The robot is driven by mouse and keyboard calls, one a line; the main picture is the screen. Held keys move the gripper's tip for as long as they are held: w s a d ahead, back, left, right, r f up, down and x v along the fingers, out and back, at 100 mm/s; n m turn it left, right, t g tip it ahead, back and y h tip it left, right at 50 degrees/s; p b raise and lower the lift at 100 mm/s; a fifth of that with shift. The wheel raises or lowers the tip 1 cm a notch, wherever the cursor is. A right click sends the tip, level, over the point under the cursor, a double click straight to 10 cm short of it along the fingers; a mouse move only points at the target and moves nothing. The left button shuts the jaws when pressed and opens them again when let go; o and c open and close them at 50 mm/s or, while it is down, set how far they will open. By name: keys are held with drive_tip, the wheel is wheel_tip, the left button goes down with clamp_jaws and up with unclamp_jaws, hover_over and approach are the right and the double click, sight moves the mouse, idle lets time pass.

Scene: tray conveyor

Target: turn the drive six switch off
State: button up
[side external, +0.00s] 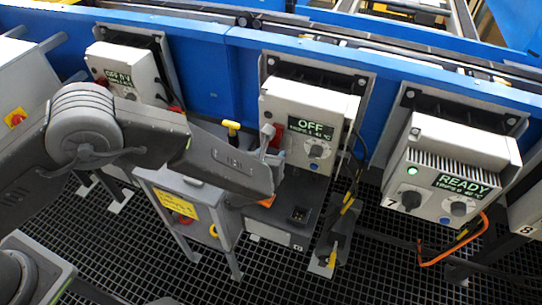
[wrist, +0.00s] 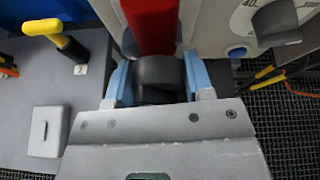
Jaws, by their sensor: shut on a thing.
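The drive six box (side external: 340,105) is the middle white box, left of the box marked 7. Its display (side external: 310,129) reads OFF, with a smaller temperature line below. My gripper (side external: 272,150) is at the box's lower left front. In the wrist view my gripper (wrist: 160,85) has its two blue fingertips on either side of a dark rounded switch knob (wrist: 158,72), shut on it. A red part (wrist: 150,25) stands out just beyond the knob; it also shows in the side view (side external: 278,136). The knob is hidden behind my fingers in the side view.
A dial knob (side external: 316,151) sits right of my gripper. Box 7 (side external: 460,140) reads READY with a green light lit. A yellow-topped handle (side external: 232,127) stands left of my gripper.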

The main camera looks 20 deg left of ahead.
drive_tip(key=o, duration=0.9)
drive_tip(key=v, duration=1.3)
drive_tip(key=shift+s+r, duration=0.2)
drive_tip(key=shift+s, duration=0.15)
